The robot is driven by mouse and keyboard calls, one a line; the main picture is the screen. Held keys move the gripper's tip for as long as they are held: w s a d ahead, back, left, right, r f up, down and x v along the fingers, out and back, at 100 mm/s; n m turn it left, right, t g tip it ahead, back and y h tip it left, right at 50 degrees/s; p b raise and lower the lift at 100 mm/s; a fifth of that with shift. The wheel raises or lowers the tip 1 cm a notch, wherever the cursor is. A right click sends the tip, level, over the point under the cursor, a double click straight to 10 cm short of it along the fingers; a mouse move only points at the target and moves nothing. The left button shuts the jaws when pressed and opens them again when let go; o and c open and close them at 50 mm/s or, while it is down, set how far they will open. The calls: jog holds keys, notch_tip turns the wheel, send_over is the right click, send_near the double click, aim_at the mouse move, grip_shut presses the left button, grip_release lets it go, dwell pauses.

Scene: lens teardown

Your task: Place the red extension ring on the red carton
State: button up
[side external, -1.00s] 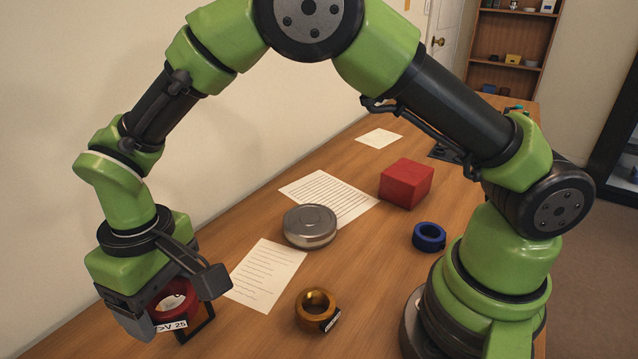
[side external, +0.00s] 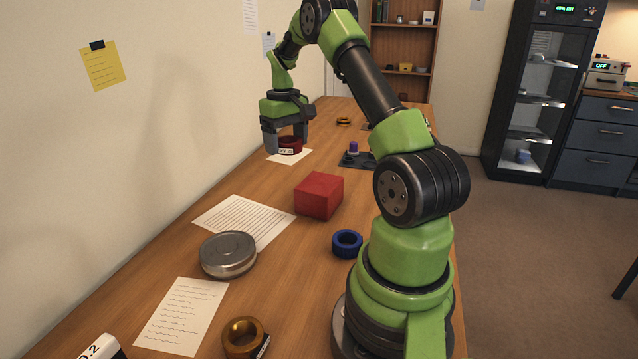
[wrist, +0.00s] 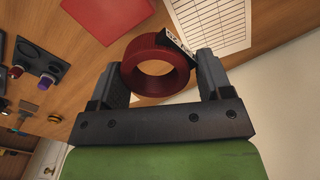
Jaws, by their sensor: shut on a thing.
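The red extension ring (side external: 290,145), with a white label on its side, is held in my gripper (side external: 286,141) above the far part of the table. Part of the carton (wrist: 108,15) shows at the top of the wrist view.
A lined sheet (side external: 243,221), a round silver tin (side external: 228,254), a blue ring (side external: 347,244) and a brass ring (side external: 243,338) lie nearer the camera. A dark tray (side external: 357,161) with a purple-topped part is right of my gripper. The wall runs along the left.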

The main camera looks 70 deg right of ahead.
jog(key=s+d+m, duration=0.1)
jog(key=s+d, duration=0.3)
jog(key=s, duration=0.1)
send_over(318, 182)
notch_tip(318, 182, down, 5)
jog(key=shift+f, duration=2.2)
jog(key=shift+f, duration=0.15)
jog(key=o, duration=1)
jog(key=shift+c, duration=0.2)
